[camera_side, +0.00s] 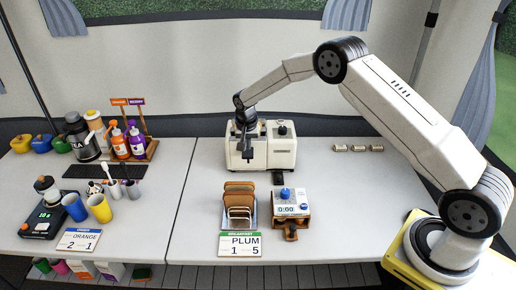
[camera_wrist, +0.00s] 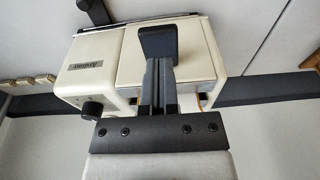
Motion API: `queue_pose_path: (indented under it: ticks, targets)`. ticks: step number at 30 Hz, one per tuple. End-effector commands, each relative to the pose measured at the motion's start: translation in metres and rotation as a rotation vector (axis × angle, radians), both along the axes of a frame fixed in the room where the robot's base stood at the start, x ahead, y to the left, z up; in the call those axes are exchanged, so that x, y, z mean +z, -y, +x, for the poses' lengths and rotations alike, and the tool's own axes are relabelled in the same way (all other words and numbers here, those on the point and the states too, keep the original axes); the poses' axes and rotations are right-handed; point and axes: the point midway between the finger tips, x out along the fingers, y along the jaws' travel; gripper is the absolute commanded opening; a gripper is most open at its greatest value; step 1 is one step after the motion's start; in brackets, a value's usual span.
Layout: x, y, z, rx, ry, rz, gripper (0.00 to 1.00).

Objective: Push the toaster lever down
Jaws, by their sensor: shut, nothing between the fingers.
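The cream toaster (camera_side: 281,152) stands at the back of the table. In the wrist view the toaster (camera_wrist: 85,66) shows a dark label and a round black knob (camera_wrist: 92,109). A black tab (camera_side: 278,178), probably the lever, sticks out low at its front right; the tab also shows at the top of the wrist view (camera_wrist: 96,11). Its exact height is hard to tell. My gripper (camera_side: 246,151) is shut and empty over the toaster's left part, left of the tab and apart from it. In the wrist view my gripper (camera_wrist: 158,42) covers part of the toaster's top.
A bread rack (camera_side: 240,205) and a small box with a blue knob and display (camera_side: 291,203) stand in front, with a card (camera_side: 240,246). Bottles (camera_side: 121,145) and cups (camera_side: 99,209) crowd the left table.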

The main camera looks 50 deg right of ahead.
Motion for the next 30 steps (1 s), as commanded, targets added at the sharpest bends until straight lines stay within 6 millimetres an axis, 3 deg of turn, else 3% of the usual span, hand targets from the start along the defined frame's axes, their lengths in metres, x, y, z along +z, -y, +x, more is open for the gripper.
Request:
queue_pose_path:
  ticks: [8,30]
  targets:
    - [-0.003,0.0,0.0,0.0,0.0,0.0,0.0]
    - [-0.033,0.0,0.0,0.0,-0.001,0.0,0.0]
